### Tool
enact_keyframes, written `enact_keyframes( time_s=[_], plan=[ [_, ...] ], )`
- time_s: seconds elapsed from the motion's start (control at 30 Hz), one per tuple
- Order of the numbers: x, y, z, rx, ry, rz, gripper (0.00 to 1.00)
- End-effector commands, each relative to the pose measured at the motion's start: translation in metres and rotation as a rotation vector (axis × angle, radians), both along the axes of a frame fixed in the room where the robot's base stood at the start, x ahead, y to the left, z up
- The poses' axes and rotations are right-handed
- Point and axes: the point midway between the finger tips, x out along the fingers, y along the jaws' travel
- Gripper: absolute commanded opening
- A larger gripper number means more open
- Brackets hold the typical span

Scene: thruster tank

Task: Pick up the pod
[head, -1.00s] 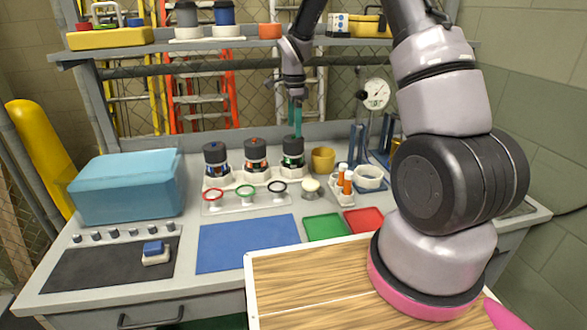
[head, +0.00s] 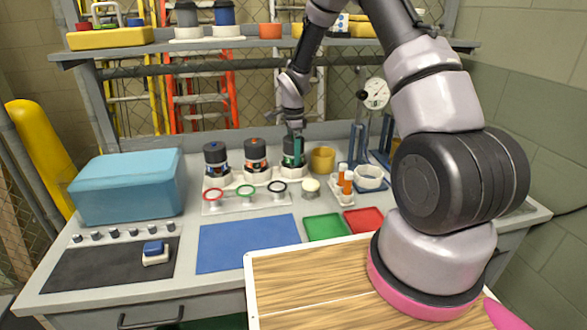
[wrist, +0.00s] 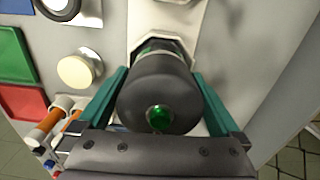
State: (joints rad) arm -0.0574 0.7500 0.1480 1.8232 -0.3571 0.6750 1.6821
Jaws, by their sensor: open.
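The pod (head: 288,158) with the green mark is a dark-capped cylinder, rightmost of three in a white rack on the bench. In the wrist view its dark cap with a green button (wrist: 160,118) fills the middle. My gripper (head: 294,150) is lowered over this pod, with its teal fingers one on each side of the cap. The gripper (wrist: 160,100) is open, with small gaps visible beside the cap. The pod's lower body sits in the white holder (wrist: 155,20) and is mostly hidden.
Two similar pods, one blue-marked (head: 215,160) and one red-marked (head: 255,156), stand to the left. A yellow cup (head: 322,160) is close on the right. Coloured rings (head: 246,190) lie in front. A blue mat (head: 248,242) is bare.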

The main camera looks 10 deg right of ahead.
Motion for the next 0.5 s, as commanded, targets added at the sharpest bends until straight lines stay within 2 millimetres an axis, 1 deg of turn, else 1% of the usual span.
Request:
enact_keyframes(
  time_s=[0.03, 0.07, 0.1, 0.17, 0.2, 0.3, 0.5],
  plan=[
    [0.0000, -0.0001, 0.0001, 0.000, 0.000, 0.000, 1.00],
    [0.0000, -0.0001, 0.0002, 0.000, 0.000, 0.000, 0.89],
    [0.0000, -0.0001, 0.0002, 0.000, 0.000, 0.000, 0.73],
    [0.0000, -0.0001, 0.0002, 0.000, 0.000, 0.000, 0.50],
    [0.0000, -0.0001, 0.0003, 0.000, 0.000, 0.000, 0.35],
    [0.0000, -0.0001, 0.0004, 0.000, 0.000, 0.000, 0.00],
    [0.0004, -0.0001, 0.0009, 0.000, -0.001, 0.000, 0.00]
  ],
)
